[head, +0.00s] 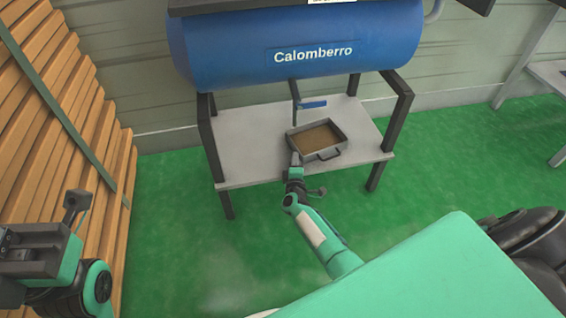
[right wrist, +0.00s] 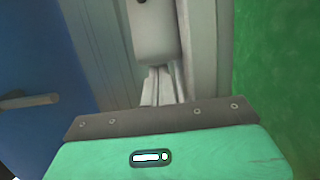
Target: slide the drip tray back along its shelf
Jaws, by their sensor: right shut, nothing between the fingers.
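The drip tray (head: 334,150) is a grey, shallow rectangular pan with brown contents and a dark handle on its front side. It sits on the light shelf (head: 240,150) under the blue tank, below a tap with a blue lever (head: 312,104). My right gripper (head: 295,158) is shut and empty, with its tips at the tray's front left corner. I cannot tell whether they touch it. In the right wrist view the shut fingers (right wrist: 162,85) point at grey surfaces. My left gripper (head: 42,220) is at the far left, away from the tray; its opening is unclear.
The blue Calomberro tank (head: 300,45) hangs over the shelf on dark legs (head: 398,105). Stacked wooden planks (head: 60,120) stand at the left. The shelf has bare room left of and behind the tray. Green floor (head: 180,230) lies in front.

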